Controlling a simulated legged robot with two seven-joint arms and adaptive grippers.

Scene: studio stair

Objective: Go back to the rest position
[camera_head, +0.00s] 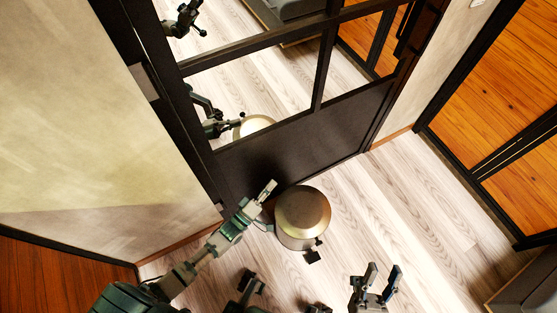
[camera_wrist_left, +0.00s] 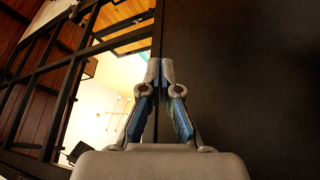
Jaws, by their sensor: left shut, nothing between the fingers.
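My left arm reaches in from the lower left in the head view. Its gripper (camera_head: 267,190) is in front of the dark lower panel of a glazed door (camera_head: 300,135). In the left wrist view the two fingertips of the left gripper (camera_wrist_left: 160,70) meet, with nothing between them. The dark door panel (camera_wrist_left: 240,80) fills the right of that view. My right gripper (camera_head: 382,273) is low in the head view, right of the middle. Its fingers stand apart and it is empty, over the pale floor.
A round gold-topped object (camera_head: 303,210) is close to the right of the left gripper, by the door. A beige wall (camera_head: 80,110) is at the left. Orange wood panels (camera_head: 500,80) with dark frames are at the right. Pale plank floor (camera_head: 420,205) is clear between.

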